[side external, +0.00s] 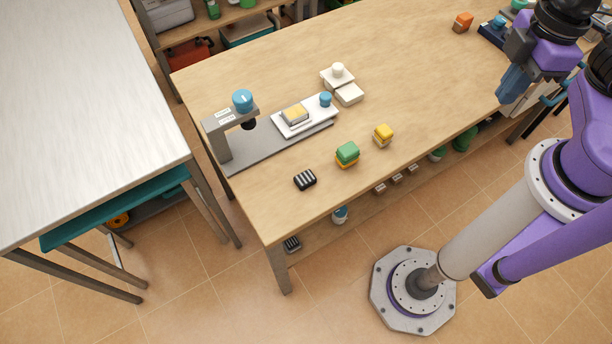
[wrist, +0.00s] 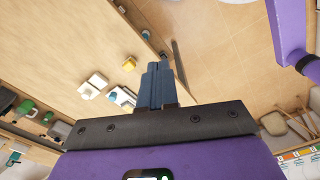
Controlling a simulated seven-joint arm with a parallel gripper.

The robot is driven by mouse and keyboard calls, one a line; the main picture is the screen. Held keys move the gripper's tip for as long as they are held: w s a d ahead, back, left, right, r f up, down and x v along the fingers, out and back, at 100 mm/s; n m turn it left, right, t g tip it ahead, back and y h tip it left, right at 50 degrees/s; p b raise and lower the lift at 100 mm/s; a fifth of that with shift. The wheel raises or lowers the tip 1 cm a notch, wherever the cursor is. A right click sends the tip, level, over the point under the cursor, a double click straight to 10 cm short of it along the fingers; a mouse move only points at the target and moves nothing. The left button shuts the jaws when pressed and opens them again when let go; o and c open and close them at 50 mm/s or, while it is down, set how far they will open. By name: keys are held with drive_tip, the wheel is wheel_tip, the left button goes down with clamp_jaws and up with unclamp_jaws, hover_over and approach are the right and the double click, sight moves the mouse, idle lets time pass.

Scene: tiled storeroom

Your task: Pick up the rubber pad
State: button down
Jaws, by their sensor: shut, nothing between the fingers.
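A small black block with pale stripes (side external: 305,180), which looks like the rubber pad, lies flat on the wooden table near its front left edge. I cannot make it out for sure in the wrist view. My gripper (side external: 507,96) hangs at the right end of the table, far from the striped block, with its blue fingers pointing down. In the wrist view the two fingers (wrist: 158,68) are together with nothing held between them.
A green-and-yellow block (side external: 347,154) and a yellow block (side external: 383,135) stand right of the striped block. A grey press stand (side external: 219,138) with a white tray (side external: 329,112) is behind. An orange block (side external: 463,22) is at the far right. The front right tabletop is clear.

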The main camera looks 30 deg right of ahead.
drive_tip(key=c, duration=0.6)
unclamp_jaws()
drive_tip(key=shift+c, duration=0.2)
drive_tip(key=n, duration=0.5)
hover_over(304, 179)
drive_tip(key=f, duration=2.2)
drive_tip(key=shift+a+f, duration=0.2)
drive_tip(key=shift+a, duration=0.1)
drive_tip(key=shift+d+f, duration=0.2)
drive_tip(key=shift+f, duration=0.8)
drive_tip(key=shift+d+f, duration=0.15)
drive_tip(key=shift+f, duration=1.55)
